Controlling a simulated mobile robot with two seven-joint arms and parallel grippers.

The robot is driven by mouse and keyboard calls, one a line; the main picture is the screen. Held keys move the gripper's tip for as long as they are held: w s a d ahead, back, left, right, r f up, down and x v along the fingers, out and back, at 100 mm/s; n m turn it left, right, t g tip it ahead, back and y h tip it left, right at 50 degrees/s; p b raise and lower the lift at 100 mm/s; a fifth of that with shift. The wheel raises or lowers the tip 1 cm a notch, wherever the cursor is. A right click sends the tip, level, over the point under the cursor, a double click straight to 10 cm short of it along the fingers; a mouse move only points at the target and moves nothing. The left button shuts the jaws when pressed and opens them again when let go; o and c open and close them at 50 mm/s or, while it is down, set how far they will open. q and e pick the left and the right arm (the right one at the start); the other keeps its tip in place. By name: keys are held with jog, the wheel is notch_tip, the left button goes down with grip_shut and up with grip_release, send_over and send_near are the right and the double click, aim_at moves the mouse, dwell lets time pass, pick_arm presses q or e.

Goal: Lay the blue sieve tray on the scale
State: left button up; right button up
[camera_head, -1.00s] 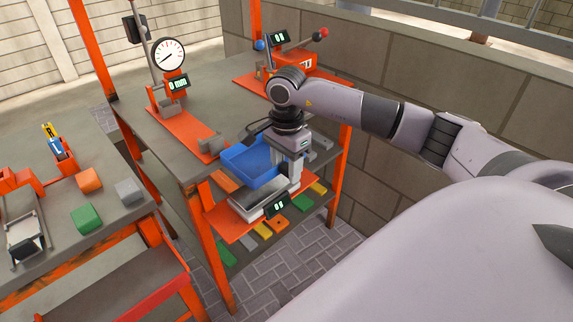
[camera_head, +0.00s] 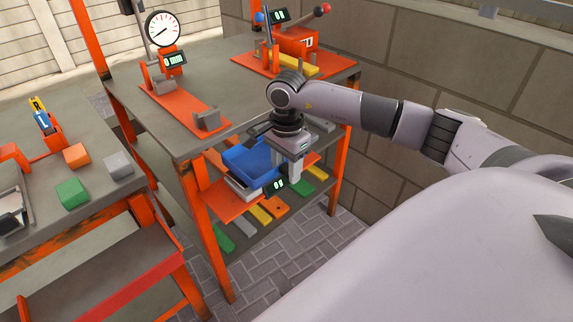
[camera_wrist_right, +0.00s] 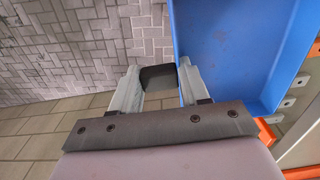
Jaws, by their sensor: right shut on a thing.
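The blue sieve tray (camera_head: 248,160) is level over the scale, whose pale body (camera_head: 238,188) and dark display (camera_head: 275,186) show on the orange shelf plate. I cannot tell whether the tray touches the scale. My right gripper (camera_head: 291,172) points down at the tray's right side. In the wrist view my right gripper (camera_wrist_right: 159,84) is shut on a dark block-like part, seemingly the tray's handle, beside the wall of the blue tray (camera_wrist_right: 225,50). The fingers partly hide the scale in the head view. My left gripper is not in view.
An orange-framed table (camera_head: 200,75) carries a dial gauge (camera_head: 164,30) and an orange fixture (camera_head: 297,40). Coloured bars, including a green one (camera_head: 220,238), lie on the lower shelf. A side bench (camera_head: 100,205) holds small blocks. A stone wall stands behind my arm.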

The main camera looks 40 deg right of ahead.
jog(key=shift+f, duration=0.25)
jog(key=shift+f+b, duration=0.45)
jog(key=shift+b, duration=0.15)
jog(key=o, duration=1.3)
jog(key=shift+c, duration=0.2)
notch_tip(320, 180, up, 6)
jog(key=shift+r, duration=0.65)
